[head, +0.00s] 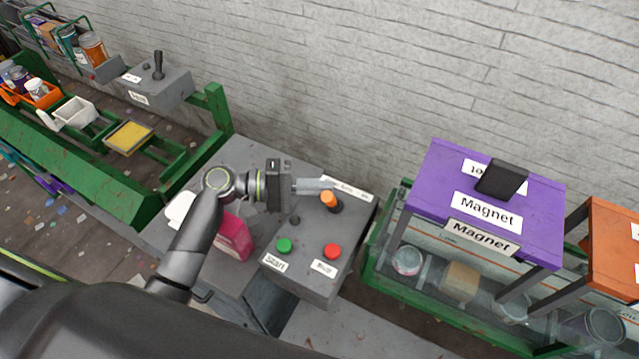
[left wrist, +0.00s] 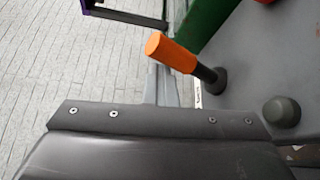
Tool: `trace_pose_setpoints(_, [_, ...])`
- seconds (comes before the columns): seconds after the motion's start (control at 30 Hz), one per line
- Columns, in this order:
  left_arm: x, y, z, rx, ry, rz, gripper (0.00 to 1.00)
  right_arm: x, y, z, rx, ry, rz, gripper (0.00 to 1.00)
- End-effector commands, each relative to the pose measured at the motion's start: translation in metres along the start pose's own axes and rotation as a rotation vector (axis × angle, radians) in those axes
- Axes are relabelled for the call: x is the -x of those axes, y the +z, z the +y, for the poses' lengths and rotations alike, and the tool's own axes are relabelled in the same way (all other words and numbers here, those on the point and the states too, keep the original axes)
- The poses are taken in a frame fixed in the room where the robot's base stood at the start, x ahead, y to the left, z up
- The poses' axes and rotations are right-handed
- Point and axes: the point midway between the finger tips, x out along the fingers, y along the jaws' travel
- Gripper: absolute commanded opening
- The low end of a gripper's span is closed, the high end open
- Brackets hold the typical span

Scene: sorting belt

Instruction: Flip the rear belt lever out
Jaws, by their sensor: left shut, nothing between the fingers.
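A lever with an orange grip (head: 328,199) and a dark base stands on the grey control box (head: 312,262). The label behind it is partly covered by my gripper and I cannot read it fully. My left gripper (head: 326,186) is shut and empty, its fingertips just behind the orange grip. In the left wrist view the orange lever (left wrist: 183,57) leans toward the upper left, beside the closed fingers (left wrist: 168,92). I cannot tell whether they touch. Another lever, black and upright (head: 158,65), stands on a farther grey box (head: 160,92). My right gripper is not in view.
The near box carries a green button (head: 284,245) and a red button (head: 333,251). A pink box (head: 236,238) stands beside it, under my left arm. A purple magnet housing (head: 440,185) stands to the right. A brick wall (head: 330,80) runs behind.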

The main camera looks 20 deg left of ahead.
Motion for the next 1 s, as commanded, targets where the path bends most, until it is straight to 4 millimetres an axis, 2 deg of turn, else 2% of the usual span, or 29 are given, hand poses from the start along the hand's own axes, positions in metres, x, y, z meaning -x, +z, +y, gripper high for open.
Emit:
trace_pose_setpoints(0.53, [0.007, 0.002, -0.007, 0.007, -0.011, -0.005, 0.00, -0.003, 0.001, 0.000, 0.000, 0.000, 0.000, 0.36])
trace_pose_setpoints(0.67, [0.023, 0.001, -0.009, 0.005, -0.016, -0.004, 0.00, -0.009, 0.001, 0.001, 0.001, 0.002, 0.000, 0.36])
trace_pose_setpoints(1.0, [0.076, -0.001, -0.006, 0.002, -0.011, -0.001, 0.00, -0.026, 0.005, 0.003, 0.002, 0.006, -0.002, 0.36])
